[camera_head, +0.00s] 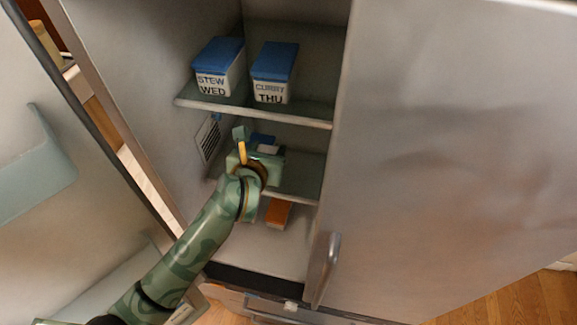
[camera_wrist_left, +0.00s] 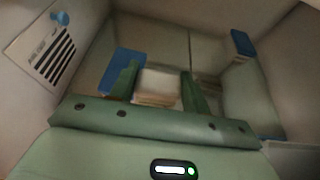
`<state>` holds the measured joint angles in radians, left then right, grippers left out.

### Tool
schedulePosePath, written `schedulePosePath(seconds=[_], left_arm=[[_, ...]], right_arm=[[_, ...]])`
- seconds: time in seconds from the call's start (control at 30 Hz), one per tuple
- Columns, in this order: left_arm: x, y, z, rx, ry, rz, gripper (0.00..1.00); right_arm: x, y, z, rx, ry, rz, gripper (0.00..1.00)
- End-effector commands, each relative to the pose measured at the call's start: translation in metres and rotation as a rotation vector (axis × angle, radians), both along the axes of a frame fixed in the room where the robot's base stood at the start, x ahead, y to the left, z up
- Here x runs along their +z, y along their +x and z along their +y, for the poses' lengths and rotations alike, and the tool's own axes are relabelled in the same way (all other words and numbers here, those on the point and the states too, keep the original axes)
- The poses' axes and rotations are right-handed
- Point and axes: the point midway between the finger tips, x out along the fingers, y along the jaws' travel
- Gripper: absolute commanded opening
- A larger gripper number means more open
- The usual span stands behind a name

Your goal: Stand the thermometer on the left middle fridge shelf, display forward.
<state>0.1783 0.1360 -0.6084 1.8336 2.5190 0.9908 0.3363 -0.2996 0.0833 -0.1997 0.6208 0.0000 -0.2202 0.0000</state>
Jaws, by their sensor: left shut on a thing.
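My left gripper (camera_head: 266,153) is inside the open fridge, at the height of the middle shelf (camera_head: 302,185). In the left wrist view its two green fingers (camera_wrist_left: 158,92) are shut on a pale, whitish block, which I take for the thermometer (camera_wrist_left: 157,85). It also shows as a small white patch in the head view (camera_head: 268,149). Its display side cannot be made out, and I cannot tell whether it touches the shelf. My right gripper is not in view.
A blue-lidded box (camera_head: 262,139) is close behind the gripper. The upper shelf (camera_head: 315,121) holds the STEW WED (camera_head: 213,88) and CURRY THU (camera_head: 271,93) boxes. An orange box (camera_head: 278,212) is below. A vented panel (camera_head: 209,138) is on the left wall.

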Motion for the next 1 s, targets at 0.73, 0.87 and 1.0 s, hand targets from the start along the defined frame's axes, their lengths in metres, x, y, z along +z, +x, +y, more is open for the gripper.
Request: schedulePosePath(seconds=[0.73,0.87,1.0], left_arm=[[-0.098,0.035,-0.052,0.001,0.0,0.0,0.19],[-0.096,0.035,-0.052,0.001,0.0,-0.001,0.19],[-0.095,0.035,-0.052,0.001,0.0,-0.001,0.19]], right_arm=[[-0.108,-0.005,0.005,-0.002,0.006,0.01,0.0],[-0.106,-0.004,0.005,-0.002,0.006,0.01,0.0],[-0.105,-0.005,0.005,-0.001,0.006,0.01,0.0]])
